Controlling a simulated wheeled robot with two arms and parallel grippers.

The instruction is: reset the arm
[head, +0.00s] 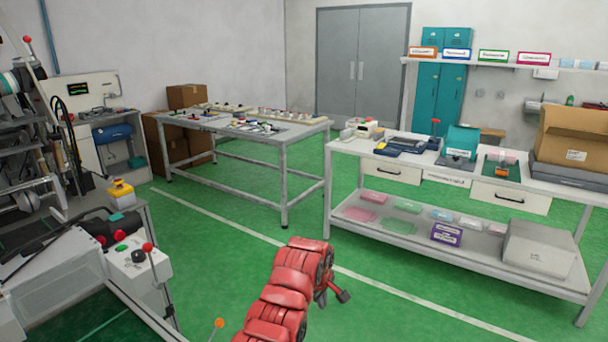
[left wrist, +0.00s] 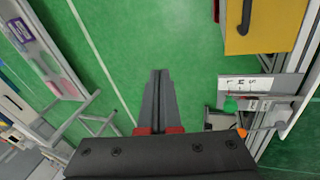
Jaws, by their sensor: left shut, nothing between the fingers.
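My left arm (head: 287,290), red and jointed, comes in at the bottom middle of the head view. My left gripper (head: 343,296) is small and dark at its end, over the green floor. In the left wrist view the two dark fingers of the gripper (left wrist: 160,78) lie together, shut and empty, with bare floor beyond them. They touch nothing that I can see. My right arm and right gripper are not in view.
A white workbench (head: 398,156) with a lower shelf stands to the right. A grey table (head: 284,138) with small parts stands at the back. A machine with a red-knobbed lever (head: 148,247) is at the left. Green floor between them is clear.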

